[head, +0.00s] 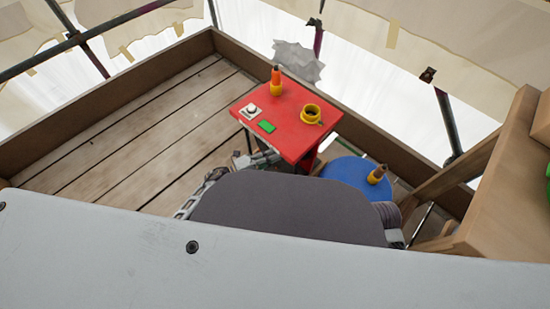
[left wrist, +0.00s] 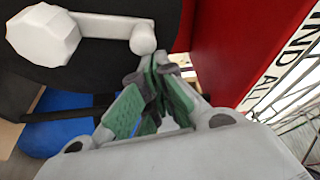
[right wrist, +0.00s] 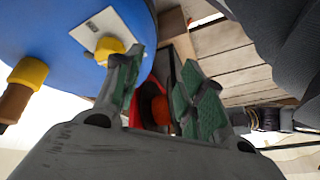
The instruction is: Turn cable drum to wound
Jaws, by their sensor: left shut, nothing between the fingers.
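A blue round drum-like body (head: 350,177) stands right of the red cabinet, with a brown grip in a yellow collar (head: 377,174) on top. In the right wrist view the blue disc (right wrist: 60,50) fills the upper left, with a white plate and yellow stub (right wrist: 108,46). My right gripper (right wrist: 165,75) is open beside the disc, its left finger overlapping the stub in view; contact cannot be told. My left gripper (left wrist: 160,65) is shut and empty, near a grey crank arm with a white faceted knob (left wrist: 44,35) on a black disc (left wrist: 100,68). Neither gripper's fingers show clearly in the head view.
The red cabinet (head: 285,112) carries an orange handle (head: 276,76), a white button (head: 251,110), a green tile (head: 266,126) and a yellow ring (head: 311,114). Wooden structure (head: 515,180) stands at right. Bare planks (head: 130,135) lie at left.

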